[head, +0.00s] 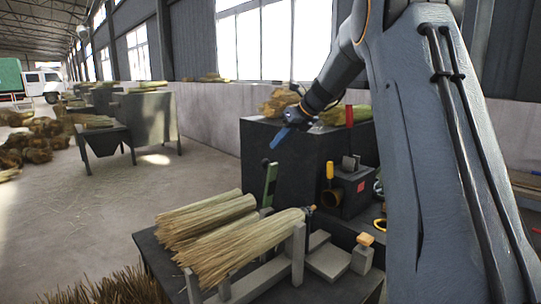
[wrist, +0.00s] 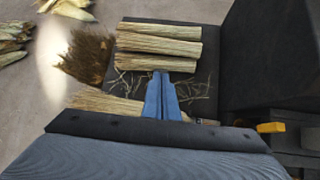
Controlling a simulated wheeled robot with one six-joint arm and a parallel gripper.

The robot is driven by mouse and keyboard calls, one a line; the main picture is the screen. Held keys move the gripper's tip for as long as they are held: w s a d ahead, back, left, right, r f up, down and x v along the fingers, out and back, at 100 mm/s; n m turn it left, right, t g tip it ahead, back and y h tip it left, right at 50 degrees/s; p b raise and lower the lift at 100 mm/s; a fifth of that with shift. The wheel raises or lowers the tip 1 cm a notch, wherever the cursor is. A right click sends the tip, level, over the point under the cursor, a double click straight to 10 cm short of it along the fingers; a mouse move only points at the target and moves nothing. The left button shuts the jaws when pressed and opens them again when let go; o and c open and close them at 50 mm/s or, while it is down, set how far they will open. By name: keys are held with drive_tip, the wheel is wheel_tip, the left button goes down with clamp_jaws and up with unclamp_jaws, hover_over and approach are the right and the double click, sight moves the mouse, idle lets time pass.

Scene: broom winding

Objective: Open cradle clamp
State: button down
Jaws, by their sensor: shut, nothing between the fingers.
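In the wrist view the blue fingertips (wrist: 161,76) are together, above the bench between the straw bundles. A straw broom bundle (head: 245,246) lies in a grey cradle (head: 298,252) with upright posts. It partly shows in the wrist view (wrist: 105,102), mostly hidden by my gripper. A green upright piece (head: 270,184) stands behind the bundle, below my fingers; I cannot tell whether it is the clamp or whether the clamp is shut.
Loose straw bundles (head: 205,217) lie behind the cradle. The dark machine block (head: 283,160) rises behind the bench. A yellow handle (head: 330,170), a red handle (head: 349,115) and an orange-topped post (head: 364,241) stand at the right.

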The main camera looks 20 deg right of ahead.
drive_tip(key=s+r+m+t+h, duration=0.1)
drive_tip(key=s+r+t+h, duration=0.1)
drive_tip(key=s+r, duration=0.35)
drive_tip(key=p, duration=0.3)
approach(266, 160)
drive_tip(key=x, duration=0.5)
drive_tip(key=shift+w+a+f+p, duration=0.15)
drive_tip(key=shift+w+f+p, duration=0.25)
drive_tip(key=shift+w, duration=0.4)
drive_tip(key=shift+f, duration=0.1)
idle(0.6)
